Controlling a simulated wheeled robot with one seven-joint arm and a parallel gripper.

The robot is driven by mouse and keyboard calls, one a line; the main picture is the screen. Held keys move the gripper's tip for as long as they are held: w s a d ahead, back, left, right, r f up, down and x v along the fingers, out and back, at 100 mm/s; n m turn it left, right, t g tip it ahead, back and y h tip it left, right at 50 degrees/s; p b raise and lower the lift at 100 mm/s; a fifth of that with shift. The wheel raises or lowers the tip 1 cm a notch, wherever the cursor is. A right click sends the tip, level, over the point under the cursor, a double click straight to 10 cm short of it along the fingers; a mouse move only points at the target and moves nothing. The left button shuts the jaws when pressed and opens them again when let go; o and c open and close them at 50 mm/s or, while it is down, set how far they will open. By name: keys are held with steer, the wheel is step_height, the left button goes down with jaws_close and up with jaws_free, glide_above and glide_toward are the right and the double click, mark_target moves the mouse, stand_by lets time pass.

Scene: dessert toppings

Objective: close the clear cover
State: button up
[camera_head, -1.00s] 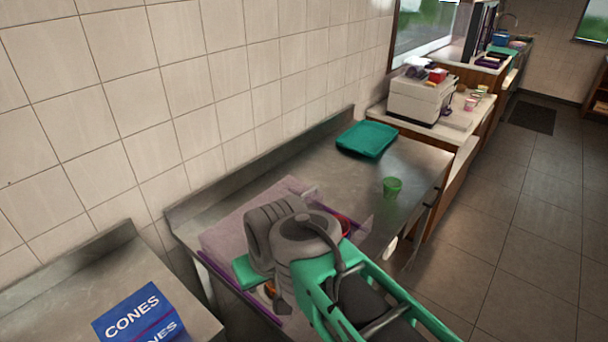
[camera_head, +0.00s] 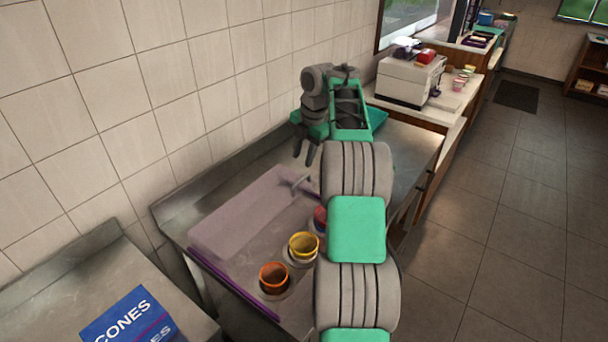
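The clear cover (camera_head: 240,217) is a see-through, pinkish panel at the wall side of the metal counter, with a thin handle (camera_head: 301,184) at its right end. The front strip of the topping station is uncovered. An orange cup (camera_head: 273,276), a yellow cup (camera_head: 303,245) and a partly hidden red and blue cup (camera_head: 320,217) show there. My gripper (camera_head: 304,157) is beyond the cover, above and behind the handle, apart from it. Its fingers point down, look slightly spread and hold nothing visible. My arm hides the right part of the station.
A purple edge strip (camera_head: 232,284) runs along the station's left end. A blue cones box (camera_head: 130,322) stands on the lower-left counter. A white machine (camera_head: 408,82) stands farther back. The tiled wall borders the counter.

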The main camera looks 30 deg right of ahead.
mark_target(303, 178)
steer(key=shift+n, duration=0.4)
steer(key=b+x, duration=0.1)
steer(key=x, duration=0.2)
steer(key=d+b+x, duration=0.1)
steer(key=x, duration=0.1)
steer(key=b+x, duration=0.1)
steer(key=x, duration=0.2)
steer(key=shift+s+d+f, duration=0.1)
steer(key=shift+d+f, duration=0.2)
steer(key=shift+f, duration=0.1)
steer(key=shift+c, duration=0.4)
jaws_close()
